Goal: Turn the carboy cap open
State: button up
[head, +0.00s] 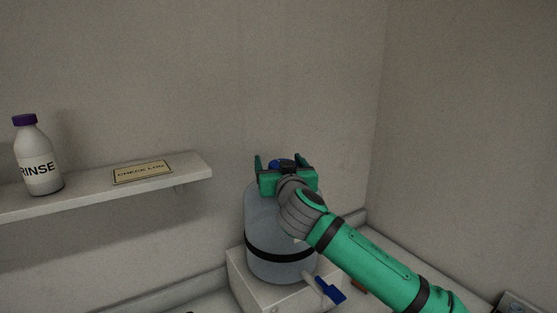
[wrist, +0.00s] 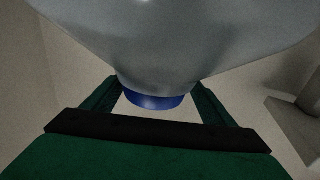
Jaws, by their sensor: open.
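The carboy (head: 262,225) is a large translucent grey-blue jug with a black band, standing upright on a white block. Its blue cap (head: 275,162) is at the top, mostly hidden behind my gripper (head: 281,160). In the wrist view, the carboy (wrist: 170,45) fills the upper part, and the blue cap (wrist: 155,102) shows below its neck. My gripper (wrist: 154,98) is open, with one green finger on each side of the cap and neck. Gaps show between the cap and both fingers, and nothing is held.
The white block (head: 240,275) carries the carboy in the corner. A blue-handled spigot (head: 328,290) sticks out low at its front. A wall shelf (head: 90,190) on the left holds a RINSE bottle (head: 38,160) with a purple cap and a CHECK LOG sign (head: 142,172). Walls rise close behind and right.

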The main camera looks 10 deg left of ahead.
jog(key=shift+w, duration=0.55)
jog(key=shift+w+d, duration=0.15)
jog(key=shift+w, duration=0.4)
jog(key=shift+c, duration=0.9)
jog(key=shift+a, duration=0.2)
jog(key=c, duration=0.8)
